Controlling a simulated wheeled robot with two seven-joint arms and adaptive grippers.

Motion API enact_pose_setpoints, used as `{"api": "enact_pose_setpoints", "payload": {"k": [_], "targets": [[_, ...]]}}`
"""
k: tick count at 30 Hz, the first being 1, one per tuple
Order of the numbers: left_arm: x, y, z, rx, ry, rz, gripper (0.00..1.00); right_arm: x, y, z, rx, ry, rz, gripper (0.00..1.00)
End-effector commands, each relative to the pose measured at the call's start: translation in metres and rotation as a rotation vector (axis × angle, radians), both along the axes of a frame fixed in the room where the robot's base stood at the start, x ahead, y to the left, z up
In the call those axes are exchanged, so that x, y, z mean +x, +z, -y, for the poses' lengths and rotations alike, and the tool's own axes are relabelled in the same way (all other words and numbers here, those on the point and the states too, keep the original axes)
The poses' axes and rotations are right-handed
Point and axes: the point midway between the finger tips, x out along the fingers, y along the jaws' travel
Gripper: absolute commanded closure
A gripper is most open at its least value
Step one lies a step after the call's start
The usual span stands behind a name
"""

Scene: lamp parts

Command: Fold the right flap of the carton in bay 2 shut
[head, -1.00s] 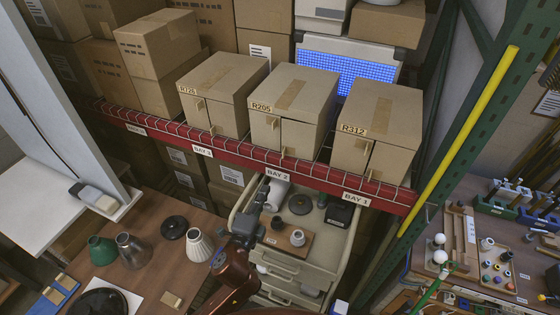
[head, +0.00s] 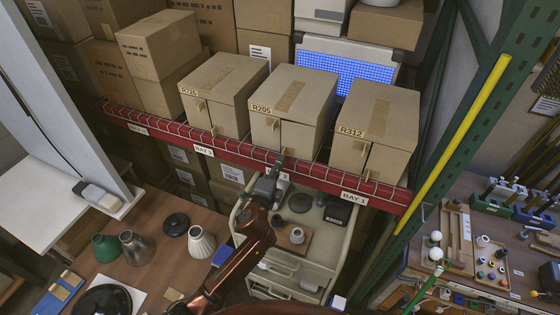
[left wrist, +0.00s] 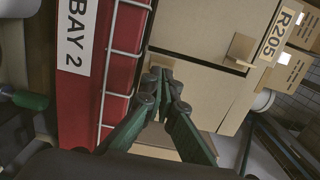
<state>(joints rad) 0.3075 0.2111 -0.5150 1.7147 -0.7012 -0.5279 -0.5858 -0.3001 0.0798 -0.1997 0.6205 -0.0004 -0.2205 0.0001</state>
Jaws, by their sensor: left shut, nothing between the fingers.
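The carton in bay 2 (head: 290,88), marked R205, stands on the red-edged shelf. Its left flap (head: 263,130) lies across the left half of the front. Its right flap (head: 302,137) shows an edge line at its top and seems to stand slightly out; how far I cannot tell. The right flap also shows in the left wrist view (left wrist: 200,95). My left gripper (head: 281,160) is shut and empty, its tips (left wrist: 165,76) close to the low tab by the seam; contact is unclear. My right gripper is out of view.
Cartons R726 (head: 222,90) and R312 (head: 378,120) stand on either side. The red shelf beam (head: 240,158) and wire mesh run below the fronts. A drawer unit (head: 325,240) is under the shelf. A green upright (head: 470,130) rises at right.

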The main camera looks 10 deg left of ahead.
Motion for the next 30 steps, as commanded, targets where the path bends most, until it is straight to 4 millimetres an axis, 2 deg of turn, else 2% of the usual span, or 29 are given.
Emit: {"api": "enact_pose_setpoints", "payload": {"k": [11, 18, 30], "targets": [[0.003, 0.0, 0.0, 0.001, 0.0, 0.0, 1.0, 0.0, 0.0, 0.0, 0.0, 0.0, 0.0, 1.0], [0.023, 0.0, -0.001, 0.002, 0.001, 0.001, 1.0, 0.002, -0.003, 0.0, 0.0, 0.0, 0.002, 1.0], [0.018, 0.002, -0.003, 0.001, 0.001, 0.002, 1.0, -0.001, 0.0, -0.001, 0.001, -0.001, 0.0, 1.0]]}}
